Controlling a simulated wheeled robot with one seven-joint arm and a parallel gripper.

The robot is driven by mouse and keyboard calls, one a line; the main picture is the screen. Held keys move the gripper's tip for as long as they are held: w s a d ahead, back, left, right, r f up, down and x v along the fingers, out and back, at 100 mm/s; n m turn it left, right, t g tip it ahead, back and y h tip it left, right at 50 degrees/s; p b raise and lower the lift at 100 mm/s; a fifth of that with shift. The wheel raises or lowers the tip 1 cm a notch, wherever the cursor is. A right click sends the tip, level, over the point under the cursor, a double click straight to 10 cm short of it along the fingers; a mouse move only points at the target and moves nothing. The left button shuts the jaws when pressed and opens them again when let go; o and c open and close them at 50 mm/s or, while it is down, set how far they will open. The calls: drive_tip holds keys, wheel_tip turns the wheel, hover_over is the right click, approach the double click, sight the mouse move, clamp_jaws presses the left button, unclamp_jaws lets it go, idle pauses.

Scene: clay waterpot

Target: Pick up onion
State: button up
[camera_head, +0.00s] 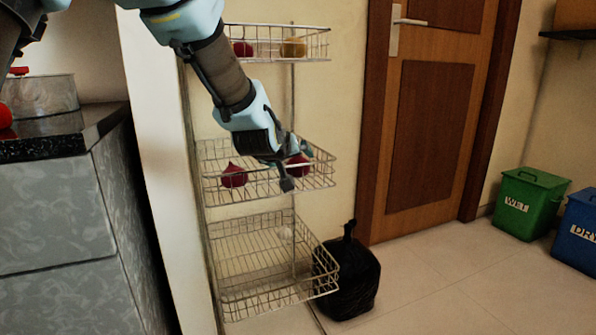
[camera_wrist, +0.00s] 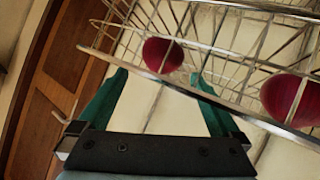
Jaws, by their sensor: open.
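Two dark red onions sit in the middle basket of the wire rack. The right onion (camera_head: 299,168) shows in the wrist view (camera_wrist: 163,55) just beyond the gap between my fingertips, behind the basket's rim wire. The left onion (camera_head: 233,176) shows at the right edge of the wrist view (camera_wrist: 290,98), partly cut off. My gripper (camera_head: 293,168) is open and empty at the right front of the middle basket, close to the right onion. Its two green fingers show in the wrist view (camera_wrist: 160,77). Whether the fingers touch the basket wires is unclear.
The middle wire basket (camera_head: 322,183) has a raised rim. The top basket (camera_head: 265,59) holds a red item (camera_head: 242,48) and a yellowish one (camera_head: 292,48). The bottom basket (camera_head: 255,255) looks mostly empty. A black bag (camera_head: 348,275) stands beside it. A counter (camera_head: 60,200) is at left.

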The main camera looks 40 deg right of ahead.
sight(294, 161)
drive_tip(key=b+x, duration=0.1)
drive_tip(key=x, duration=0.3)
drive_tip(key=shift+w+f+b, duration=0.2)
drive_tip(key=shift+w+b, duration=0.15)
drive_tip(key=shift+b, duration=0.05)
drive_tip(key=shift+w+d, duration=0.15)
drive_tip(key=shift+d, duration=0.15)
